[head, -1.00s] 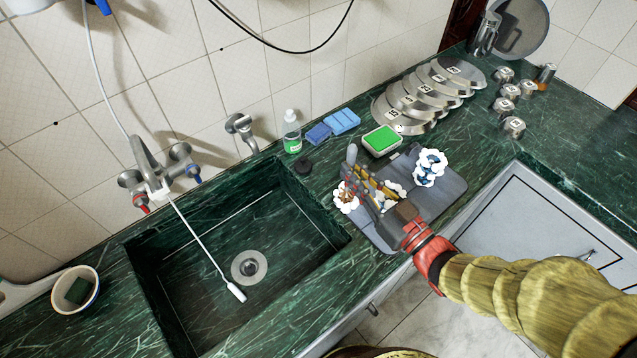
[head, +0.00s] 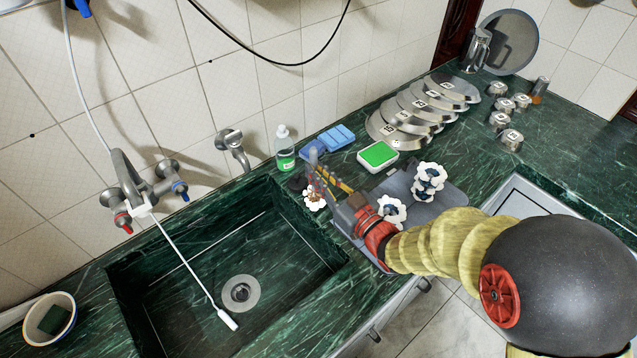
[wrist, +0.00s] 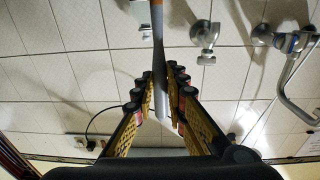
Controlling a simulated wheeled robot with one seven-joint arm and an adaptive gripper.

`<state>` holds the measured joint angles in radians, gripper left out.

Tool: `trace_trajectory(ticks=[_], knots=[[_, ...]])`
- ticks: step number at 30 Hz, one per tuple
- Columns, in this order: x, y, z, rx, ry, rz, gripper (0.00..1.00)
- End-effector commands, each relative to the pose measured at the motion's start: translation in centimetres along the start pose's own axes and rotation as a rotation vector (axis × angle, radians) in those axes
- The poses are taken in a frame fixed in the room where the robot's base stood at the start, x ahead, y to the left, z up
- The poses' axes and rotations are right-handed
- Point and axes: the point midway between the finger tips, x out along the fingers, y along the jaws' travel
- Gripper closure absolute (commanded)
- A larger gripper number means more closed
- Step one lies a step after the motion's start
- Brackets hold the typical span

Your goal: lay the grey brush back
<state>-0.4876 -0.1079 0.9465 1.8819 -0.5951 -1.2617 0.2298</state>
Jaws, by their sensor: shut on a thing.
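My gripper (head: 322,178) is shut on the grey brush (head: 313,157), between the sink and the dark tray (head: 452,196). The grey handle points up. A white bristly ring with a brownish middle (head: 314,199) sits below the fingers and seems to be the brush's head. In the wrist view the brush (wrist: 158,80) stands between the closed fingertips (wrist: 161,100), grey with a tan stretch at the top of the picture. The fingers hide part of it.
The sink (head: 225,265) lies left, with a tap (head: 145,185) and hanging hose. A soap bottle (head: 285,152), blue sponges (head: 338,138) and a green-topped box (head: 378,155) stand behind the tray. Metal plates (head: 425,110) lie farther back. My arm covers the tray's near part.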

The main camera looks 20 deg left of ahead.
Motion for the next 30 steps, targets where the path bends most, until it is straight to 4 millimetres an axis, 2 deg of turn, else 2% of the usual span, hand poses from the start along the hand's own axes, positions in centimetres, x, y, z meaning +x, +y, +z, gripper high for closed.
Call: trace_trajectory(ticks=[1,5,18,19,27,30], knots=[[0.0,0.0,1.2,0.002,-0.003,0.0,1.0],[-0.1,0.0,3.2,0.002,-0.004,0.001,1.0],[-0.2,0.0,3.6,0.0,-0.001,0.001,1.0],[-0.2,0.0,3.5,0.001,-0.002,0.001,0.85],[-0.2,0.0,3.5,0.001,-0.002,0.001,0.69],[-0.2,0.0,3.5,0.001,-0.002,0.001,0.68]])
